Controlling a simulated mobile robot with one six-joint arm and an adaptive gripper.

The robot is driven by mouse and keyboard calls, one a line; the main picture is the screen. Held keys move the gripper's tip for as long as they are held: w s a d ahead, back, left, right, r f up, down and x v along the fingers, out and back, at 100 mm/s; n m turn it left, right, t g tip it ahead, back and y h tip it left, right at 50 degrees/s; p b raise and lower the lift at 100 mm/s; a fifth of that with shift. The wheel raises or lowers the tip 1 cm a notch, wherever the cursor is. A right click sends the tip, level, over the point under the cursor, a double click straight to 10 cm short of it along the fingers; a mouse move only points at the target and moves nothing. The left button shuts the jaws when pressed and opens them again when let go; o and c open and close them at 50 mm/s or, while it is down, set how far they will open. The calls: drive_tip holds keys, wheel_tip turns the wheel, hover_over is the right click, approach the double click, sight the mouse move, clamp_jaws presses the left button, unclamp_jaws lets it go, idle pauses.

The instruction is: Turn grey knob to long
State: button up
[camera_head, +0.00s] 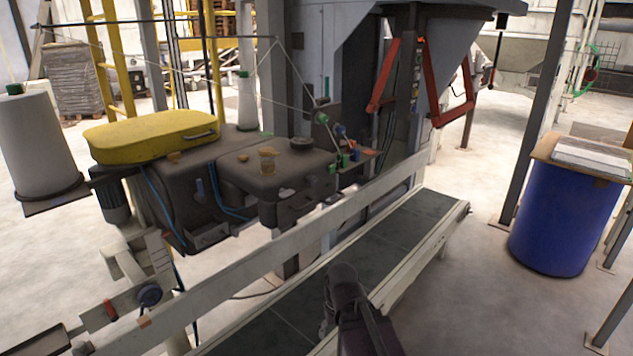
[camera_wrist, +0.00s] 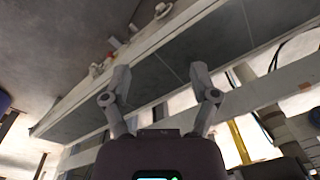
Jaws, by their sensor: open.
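I cannot surely make out a grey knob marked with "long" in either view. A small dark round knob (camera_head: 149,295) sits on the pale rail at the lower left of the head view. A dark round cap (camera_head: 301,144) sits on top of the brown machine housing (camera_head: 262,190). My gripper (camera_wrist: 160,78) is open and empty in the wrist view, its two grey fingers spread apart, with the conveyor belt behind them. In the head view my dark arm (camera_head: 350,312) reaches over the belt at the bottom centre, well away from both round parts.
The conveyor belt (camera_head: 405,228) with pale side rails runs diagonally through the middle. A yellow cover (camera_head: 150,137) and white thread cone (camera_head: 38,145) stand at the left. A blue drum (camera_head: 563,225) stands at the right. Open floor lies between belt and drum.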

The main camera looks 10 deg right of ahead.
drive_tip(key=w+a+r+n+t+y+p, duration=0.2)
drive_tip(key=w+r+n+t+y+p, duration=0.1)
drive_tip(key=w+r+y, duration=0.25)
drive_tip(key=n+t+y+p, duration=0.1)
drive_tip(key=t+y+p, duration=0.5)
drive_tip(key=t, duration=0.5)
approach(314, 182)
drive_tip(key=s+d+h, duration=0.1)
drive_tip(key=s+d, duration=0.1)
drive_tip(key=s, duration=0.1)
drive_tip(key=shift+s+d+r+p, duration=0.2)
drive_tip(key=shift+r+p, duration=0.15)
drive_tip(key=shift+p, duration=0.05)
drive_tip(key=shift+w+a, duration=0.1)
drive_tip(key=shift+w, duration=0.05)
drive_tip(key=x, duration=1.3)
drive_tip(key=shift+w+a, duration=0.15)
drive_tip(key=shift+a, duration=0.05)
clamp_jaws()
